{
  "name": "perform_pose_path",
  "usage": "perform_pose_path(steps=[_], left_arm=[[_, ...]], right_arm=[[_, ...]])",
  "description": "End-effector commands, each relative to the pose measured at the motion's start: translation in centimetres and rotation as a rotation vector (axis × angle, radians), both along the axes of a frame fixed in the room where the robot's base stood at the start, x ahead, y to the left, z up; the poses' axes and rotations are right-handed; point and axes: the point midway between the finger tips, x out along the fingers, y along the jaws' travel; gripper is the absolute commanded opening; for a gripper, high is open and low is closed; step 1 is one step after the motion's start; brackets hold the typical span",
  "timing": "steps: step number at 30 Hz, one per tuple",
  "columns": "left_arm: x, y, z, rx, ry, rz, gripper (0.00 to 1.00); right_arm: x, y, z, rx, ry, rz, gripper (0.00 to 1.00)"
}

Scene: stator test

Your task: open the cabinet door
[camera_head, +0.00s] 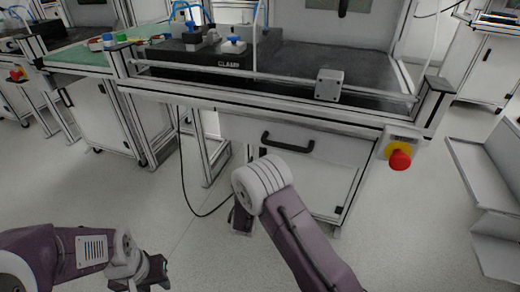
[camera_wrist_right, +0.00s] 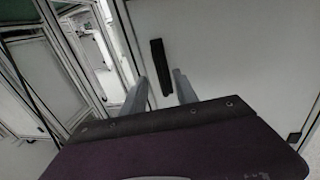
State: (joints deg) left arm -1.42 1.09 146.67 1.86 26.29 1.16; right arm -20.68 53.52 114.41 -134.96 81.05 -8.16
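The cabinet door is a pale panel (camera_head: 322,185) under the workbench drawer, partly covered by my right arm. In the right wrist view the pale door (camera_wrist_right: 225,60) fills the right side. Its black upright handle (camera_wrist_right: 157,52) stands just ahead, near the door's left edge. My right gripper (camera_wrist_right: 160,77) is open, with one grey finger on each side of the handle's lower part in the picture; contact cannot be told. In the head view its fingers are hidden. My left gripper (camera_head: 149,270) is low at the left, away from the cabinet; its opening is unclear.
A drawer with a black handle (camera_head: 288,139) sits above the door. A red emergency button (camera_head: 399,159) sticks out at the right. A black cable (camera_head: 184,175) hangs to the floor left of the cabinet. Grey shelves (camera_head: 490,190) stand at the right.

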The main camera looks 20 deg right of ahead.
Motion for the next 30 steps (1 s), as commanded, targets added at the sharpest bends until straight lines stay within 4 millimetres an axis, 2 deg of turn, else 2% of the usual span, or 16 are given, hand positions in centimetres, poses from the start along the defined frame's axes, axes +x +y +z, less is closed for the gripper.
perform_pose_path(steps=[3, 7, 12, 18, 22, 29, 30], left_arm=[[0.0, 0.0, -0.1, 0.000, 0.000, 0.000, 0.36], [0.0, 0.0, -1.0, 0.000, 0.000, 0.000, 0.36], [0.0, 0.0, -3.1, 0.000, 0.000, 0.000, 0.36], [0.0, 0.0, -4.6, 0.000, 0.000, 0.000, 0.36], [0.0, 0.0, -4.8, 0.000, 0.000, 0.000, 0.36], [0.0, 0.0, -4.7, 0.000, 0.000, 0.000, 0.36], [0.0, 0.0, -4.7, 0.000, 0.000, 0.000, 0.36]], right_arm=[[0.2, 0.5, 0.0, -0.009, -0.007, 0.020, 0.35], [1.3, -0.1, -0.3, -0.006, -0.009, 0.016, 0.35], [4.6, -1.6, -0.5, -0.006, -0.011, 0.013, 0.35], [7.7, -2.8, -0.3, -0.006, -0.008, 0.014, 0.35], [8.5, -3.1, -0.1, -0.006, -0.005, 0.015, 0.35], [8.5, -3.2, 0.0, -0.006, -0.004, 0.016, 0.35], [8.5, -3.1, 0.0, -0.006, -0.004, 0.016, 0.24]])
